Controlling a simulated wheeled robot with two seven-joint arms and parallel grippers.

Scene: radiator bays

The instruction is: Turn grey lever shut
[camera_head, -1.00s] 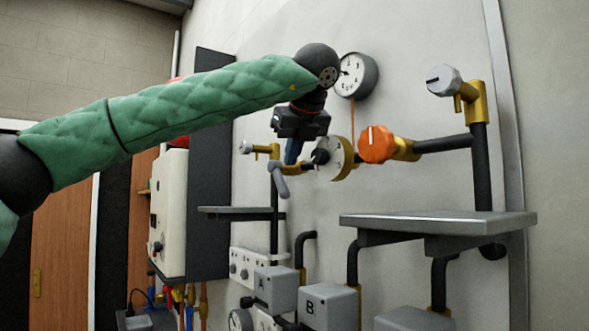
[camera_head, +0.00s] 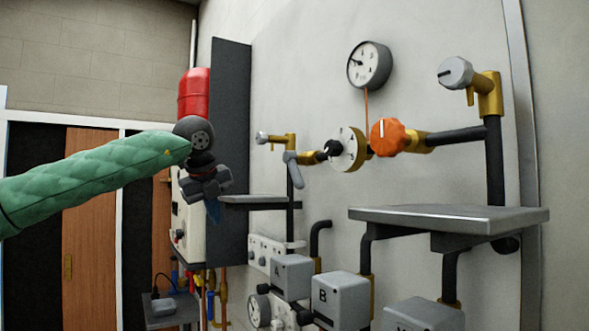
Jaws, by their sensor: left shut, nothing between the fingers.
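The grey lever (camera_head: 296,172) hangs from the brass valve at the left end of the pipe run, pointing down and slightly to the right. My left gripper (camera_head: 214,212) is shut and empty. It points down in front of the dark panel and white box, to the left of the lever and clearly apart from it. Its fingertips are small and partly dark in the picture. My right gripper is not in view.
An orange knob (camera_head: 387,137), a round dial (camera_head: 347,149) and a gauge (camera_head: 369,65) are right of the lever. A metal shelf (camera_head: 450,216) juts out at right; a smaller shelf (camera_head: 252,201) sits below the lever. Grey boxes (camera_head: 340,300) stand lower down.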

